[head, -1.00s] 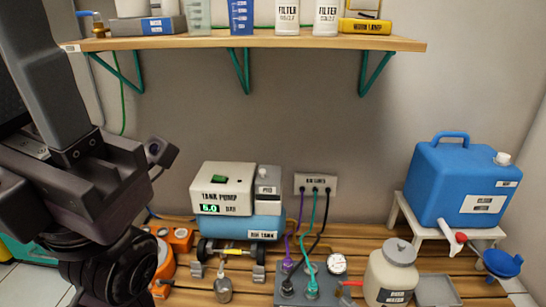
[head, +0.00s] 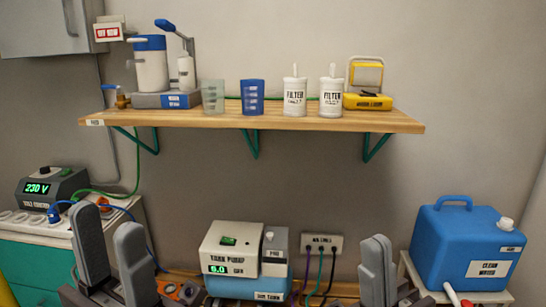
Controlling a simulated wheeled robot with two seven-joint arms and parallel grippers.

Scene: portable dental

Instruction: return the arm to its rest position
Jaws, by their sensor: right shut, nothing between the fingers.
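My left gripper (head: 109,220) stands upright at the lower left of the head view. Its two grey fingers are apart with nothing seen between them. My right gripper (head: 377,242) is upright at the bottom, right of centre. Its fingers are together and hold nothing. Both grippers are in front of the bench and below the shelf, and the arms behind them are mostly cut off by the frame's bottom edge.
A wooden shelf (head: 290,121) holds filter bottles, cups and a yellow work lamp (head: 367,102). Below stand the tank pump (head: 230,245), an outlet plate (head: 322,243) and a blue water container (head: 468,245). A voltage unit (head: 52,190) stands at left. The wall between shelf and pump is clear.

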